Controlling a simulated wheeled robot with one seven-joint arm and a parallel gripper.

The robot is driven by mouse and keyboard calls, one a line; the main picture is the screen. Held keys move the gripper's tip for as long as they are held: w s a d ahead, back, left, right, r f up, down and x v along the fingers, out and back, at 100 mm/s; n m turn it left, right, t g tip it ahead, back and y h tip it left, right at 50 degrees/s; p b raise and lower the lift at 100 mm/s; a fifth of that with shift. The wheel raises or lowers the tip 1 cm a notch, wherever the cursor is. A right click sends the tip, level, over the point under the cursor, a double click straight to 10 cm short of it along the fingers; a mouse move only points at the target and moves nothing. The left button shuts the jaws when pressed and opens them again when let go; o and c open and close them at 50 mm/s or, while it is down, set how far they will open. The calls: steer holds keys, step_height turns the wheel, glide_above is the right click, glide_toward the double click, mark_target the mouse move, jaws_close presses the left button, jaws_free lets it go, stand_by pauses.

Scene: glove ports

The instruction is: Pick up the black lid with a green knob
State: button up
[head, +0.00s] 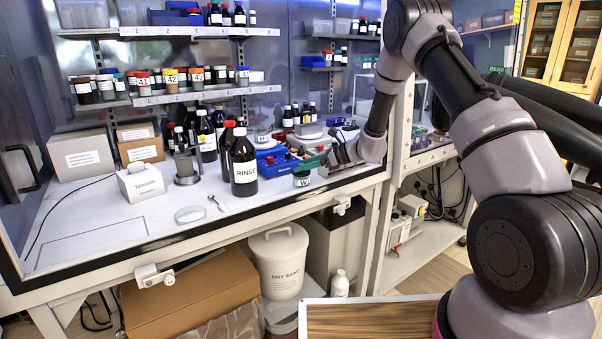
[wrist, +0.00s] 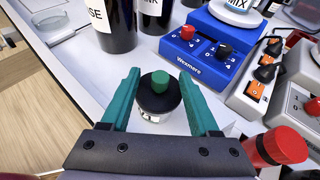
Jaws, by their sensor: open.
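The black lid with a green knob (wrist: 160,96) sits on a small jar (wrist: 153,117), near the middle of the wrist view. The green knob (wrist: 160,78) stands up from the lid. My gripper (wrist: 158,79) is open, with one teal finger on each side of the lid and a gap on both sides. In the head view, the small jar (head: 302,183) stands at the bench front below my gripper (head: 311,160); its knob is hard to make out there.
A blue Wexmere device (wrist: 205,48) stands just beyond the lid. Dark bottles, one marked RINSE (head: 243,163), stand to the left. A grey switch box (wrist: 268,80) and a red cap (wrist: 284,144) are close on the right. The bench front-left is mostly clear.

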steer(key=shift+w+a+f, duration=0.25)
steer(key=shift+a+f, duration=0.05)
steer(key=shift+a, duration=0.25)
jaws_close()
